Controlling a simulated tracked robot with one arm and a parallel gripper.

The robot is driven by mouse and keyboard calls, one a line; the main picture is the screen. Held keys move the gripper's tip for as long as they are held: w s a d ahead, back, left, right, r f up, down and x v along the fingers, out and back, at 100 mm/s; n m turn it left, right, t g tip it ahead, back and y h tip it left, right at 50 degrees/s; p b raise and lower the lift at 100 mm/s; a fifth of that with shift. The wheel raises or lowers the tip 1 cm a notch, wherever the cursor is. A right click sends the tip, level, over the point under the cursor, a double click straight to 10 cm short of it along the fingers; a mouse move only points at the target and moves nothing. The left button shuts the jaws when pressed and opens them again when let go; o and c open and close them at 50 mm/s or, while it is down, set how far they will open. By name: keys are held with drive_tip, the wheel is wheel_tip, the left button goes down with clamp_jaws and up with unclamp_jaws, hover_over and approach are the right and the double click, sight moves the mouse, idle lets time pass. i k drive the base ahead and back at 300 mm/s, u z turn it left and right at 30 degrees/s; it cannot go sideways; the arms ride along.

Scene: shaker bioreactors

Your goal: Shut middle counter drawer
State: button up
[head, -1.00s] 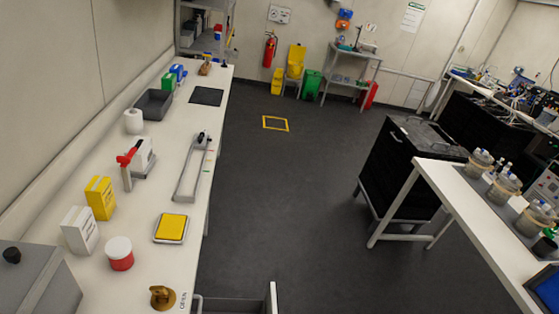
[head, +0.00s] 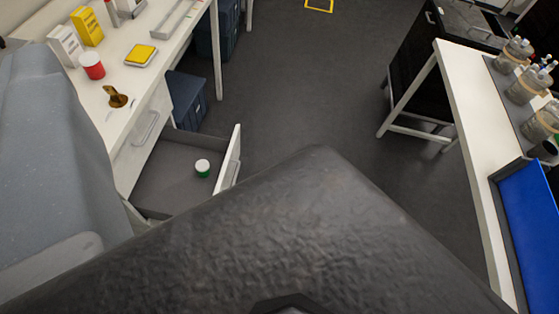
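A counter drawer (head: 228,165) stands pulled out from the left counter, with its white front panel toward the aisle and its grey inside showing. A small jar with a white lid and green body (head: 202,168) sits inside it, near the front panel. A shut drawer front with a bar handle (head: 148,128) is above the open drawer. Anything lower in the stack is hidden. My gripper's fingers do not show. A large dark part of my own body fills the bottom middle, and grey parts cover the lower left, hiding the drawer's near side.
The left counter (head: 150,78) carries boxes, a red jar (head: 92,66), a yellow-topped device (head: 140,54) and a brass object (head: 116,97). Blue bins (head: 187,100) stand beneath it. A white bench (head: 470,150) with a blue tray (head: 532,220) borders the right. The aisle floor (head: 300,95) between is clear.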

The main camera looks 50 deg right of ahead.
sight(169, 183)
drive_tip(key=z, duration=0.1)
drive_tip(key=k, duration=1.1)
drive_tip(key=z, duration=0.7)
drive_tip(key=i, duration=1)
